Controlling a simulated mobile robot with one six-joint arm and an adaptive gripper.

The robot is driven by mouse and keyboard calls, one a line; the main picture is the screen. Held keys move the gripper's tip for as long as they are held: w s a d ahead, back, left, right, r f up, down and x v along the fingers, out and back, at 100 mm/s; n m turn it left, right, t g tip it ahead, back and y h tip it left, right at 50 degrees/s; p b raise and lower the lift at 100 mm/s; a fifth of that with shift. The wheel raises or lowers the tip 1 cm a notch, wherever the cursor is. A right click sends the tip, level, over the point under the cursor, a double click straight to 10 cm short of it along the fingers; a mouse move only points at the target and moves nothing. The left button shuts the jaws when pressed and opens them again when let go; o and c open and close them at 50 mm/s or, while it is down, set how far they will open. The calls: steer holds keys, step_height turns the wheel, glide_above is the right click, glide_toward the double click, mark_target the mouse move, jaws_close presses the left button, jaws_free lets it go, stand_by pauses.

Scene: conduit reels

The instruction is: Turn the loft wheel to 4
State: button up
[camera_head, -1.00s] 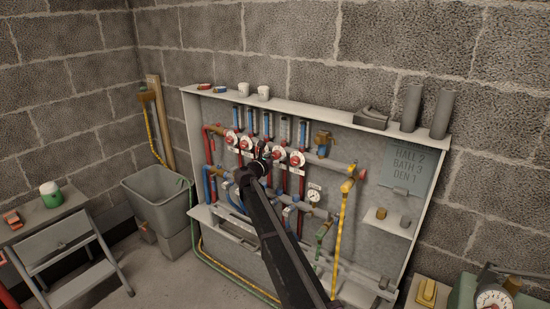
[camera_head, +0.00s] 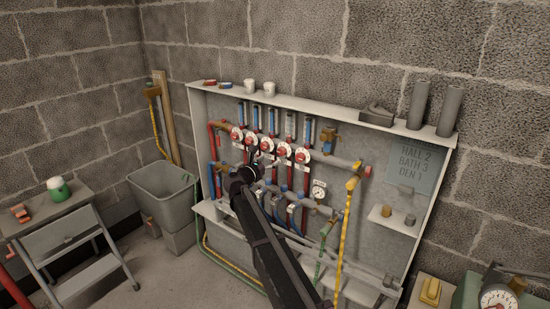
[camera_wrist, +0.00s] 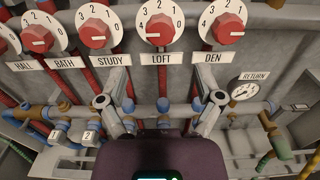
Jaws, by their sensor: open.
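The loft wheel (camera_wrist: 160,26) is a red knob on a white numbered dial, above the LOFT label (camera_wrist: 162,58) in the wrist view. The numerals 0 to 3 show around it. A pale mark on the knob is at its lower left; its exact setting is hard to read. In the head view the wheel (camera_head: 284,150) is fourth from the left in the row. My gripper (camera_wrist: 160,78) is open and empty, its fingers spread on either side below the loft label, apart from the wheel. In the head view my gripper (camera_head: 254,161) is below the row.
The study wheel (camera_wrist: 95,30) and den wheel (camera_wrist: 224,27) flank the loft wheel closely. Below are pipes, blue fittings and a return gauge (camera_wrist: 243,91). A sign (camera_head: 413,168) reads HALL 2, BATH 3, DEN 1. A yellow-wrapped pipe (camera_head: 345,225) runs down at right.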

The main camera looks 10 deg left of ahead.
steer(key=v, duration=0.4)
steer(key=shift+s+a, duration=0.1)
stand_by(0.3)
steer(key=s+d+f+m+g, duration=0.3)
steer(key=d+f+m, duration=0.15)
steer(key=d, duration=0.55)
steer(key=s+d+f+m+g+h, duration=0.1)
steer(key=s+d+f+m+g, duration=0.2)
steer(key=d+m, duration=0.5)
steer(key=s+d+f+m+g, duration=0.3)
steer(key=d+f+g, duration=0.1)
steer(key=d, duration=0.8)
steer(key=s+d+f+m+g+y, duration=0.35)
steer(key=s+d+m, duration=0.4)
steer(key=s, duration=0.45)
steer(key=s+d+f+m+g+y, duration=0.35)
steer(key=s+d+m, duration=0.25)
steer(key=s+m, duration=0.4)
step_height(320, 180, up, 26)
steer(key=s+n+p, duration=0.1)
steer(key=p, duration=2.5)
steer(key=shift+y, duration=0.4)
